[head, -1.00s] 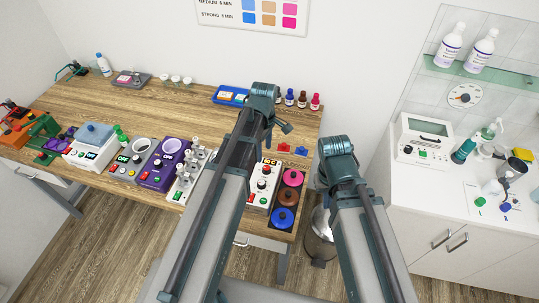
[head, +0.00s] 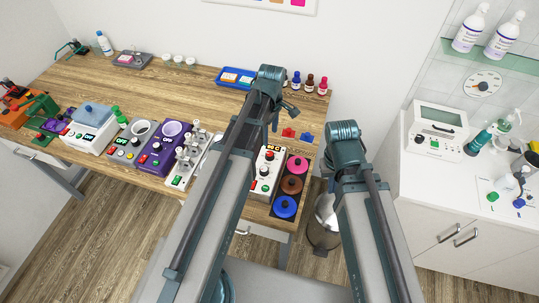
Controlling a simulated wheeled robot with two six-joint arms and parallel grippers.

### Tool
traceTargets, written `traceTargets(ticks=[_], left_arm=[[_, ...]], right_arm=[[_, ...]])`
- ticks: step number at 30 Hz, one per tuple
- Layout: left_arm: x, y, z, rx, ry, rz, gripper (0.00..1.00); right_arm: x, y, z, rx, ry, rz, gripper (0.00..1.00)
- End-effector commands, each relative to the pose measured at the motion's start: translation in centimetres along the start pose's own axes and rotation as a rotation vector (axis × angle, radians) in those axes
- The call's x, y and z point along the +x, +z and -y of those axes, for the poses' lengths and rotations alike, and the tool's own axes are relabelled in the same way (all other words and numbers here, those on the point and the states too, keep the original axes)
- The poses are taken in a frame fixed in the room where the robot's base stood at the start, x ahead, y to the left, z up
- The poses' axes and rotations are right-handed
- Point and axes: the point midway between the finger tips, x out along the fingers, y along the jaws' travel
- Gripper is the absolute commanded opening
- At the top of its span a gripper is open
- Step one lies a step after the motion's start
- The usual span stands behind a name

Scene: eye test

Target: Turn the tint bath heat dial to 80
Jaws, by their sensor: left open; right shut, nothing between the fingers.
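My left gripper (head: 283,112) is open and empty, above the table beyond the unit. My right gripper (head: 343,140) is shut and empty, right of the table edge; its fingertips are mostly hidden by its own wrist.
Several devices, including a purple one (head: 160,152), line the front table edge at left. A blue tray (head: 236,77) and small bottles (head: 310,82) stand at the back. A bin (head: 322,225) stands in the gap before the right cabinet (head: 425,215). The table's middle is mostly clear.

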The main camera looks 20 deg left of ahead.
Motion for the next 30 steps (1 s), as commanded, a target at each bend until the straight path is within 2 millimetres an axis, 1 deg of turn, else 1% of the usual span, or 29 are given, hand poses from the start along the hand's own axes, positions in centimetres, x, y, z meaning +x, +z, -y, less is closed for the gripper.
traceTargets(ticks=[1,18,21,24,30], left_arm=[[1.4,0.0,0.0,0.0,0.0,0.0,0.7],[9.2,0.0,0.0,0.0,0.0,0.0,0.7],[10.0,0.0,0.0,0.0,0.0,0.0,0.7],[10.3,0.0,0.0,0.0,0.0,0.0,0.7],[10.3,0.0,0.0,0.0,0.0,0.0,0.7]], right_arm=[[1.4,-0.1,0.1,-0.002,0.0,0.0,0.0],[9.1,-0.5,0.8,-0.011,0.002,0.0,0.0],[9.9,-0.6,0.9,-0.011,0.002,0.0,0.0],[10.3,-0.6,0.9,-0.01,0.002,0.0,0.0],[10.2,-0.6,0.9,-0.01,0.002,0.0,0.0]])
